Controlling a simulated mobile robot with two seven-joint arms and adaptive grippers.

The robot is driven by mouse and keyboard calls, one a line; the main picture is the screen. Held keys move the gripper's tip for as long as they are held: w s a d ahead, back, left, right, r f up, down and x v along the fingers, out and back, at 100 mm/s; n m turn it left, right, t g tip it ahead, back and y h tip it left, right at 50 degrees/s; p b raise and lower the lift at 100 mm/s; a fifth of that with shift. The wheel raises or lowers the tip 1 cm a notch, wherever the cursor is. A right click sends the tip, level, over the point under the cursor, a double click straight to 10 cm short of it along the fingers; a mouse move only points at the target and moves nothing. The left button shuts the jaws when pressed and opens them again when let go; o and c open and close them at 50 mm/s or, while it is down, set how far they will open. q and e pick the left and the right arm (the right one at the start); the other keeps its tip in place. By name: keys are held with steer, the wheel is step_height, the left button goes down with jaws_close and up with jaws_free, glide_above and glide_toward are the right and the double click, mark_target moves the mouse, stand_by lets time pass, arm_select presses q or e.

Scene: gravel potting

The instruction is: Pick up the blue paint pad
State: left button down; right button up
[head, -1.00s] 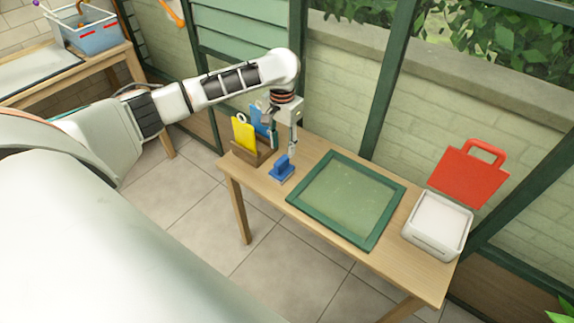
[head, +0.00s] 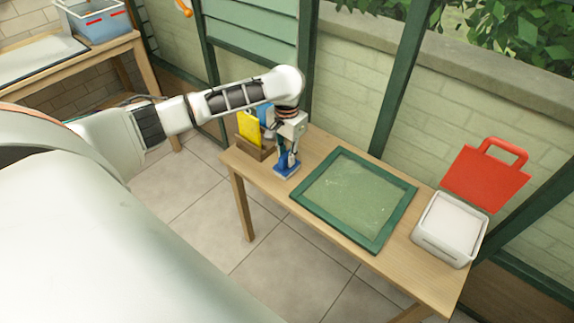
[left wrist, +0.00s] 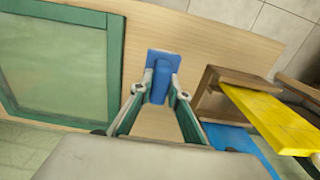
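The blue paint pad (head: 286,173) stands on the wooden table, left of the green-framed panel, its flat base down and its handle up. My left gripper (head: 288,157) points down over it. In the left wrist view the two fingers (left wrist: 160,96) are apart, one on each side of the blue pad's handle (left wrist: 160,78). The gripper looks open; I cannot tell whether either finger touches the handle. In the head view the fingers partly hide the handle. My right gripper is not in view.
A wooden holder (head: 256,152) with a yellow item (head: 248,130) and a blue one stands close left of the gripper. The green-framed panel (head: 375,244) lies to the right. A white box (head: 445,245) and red handled piece (head: 487,178) are at the right end.

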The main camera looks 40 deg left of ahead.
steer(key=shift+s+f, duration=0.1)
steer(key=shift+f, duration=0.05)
arm_select(q)
steer(key=shift+r, duration=0.4)
step_height(320, 180, up, 8)
steer(key=p, duration=0.4)
steer(key=shift+w+r, duration=0.1)
step_height(320, 180, up, 11)
steer(key=p, duration=0.4)
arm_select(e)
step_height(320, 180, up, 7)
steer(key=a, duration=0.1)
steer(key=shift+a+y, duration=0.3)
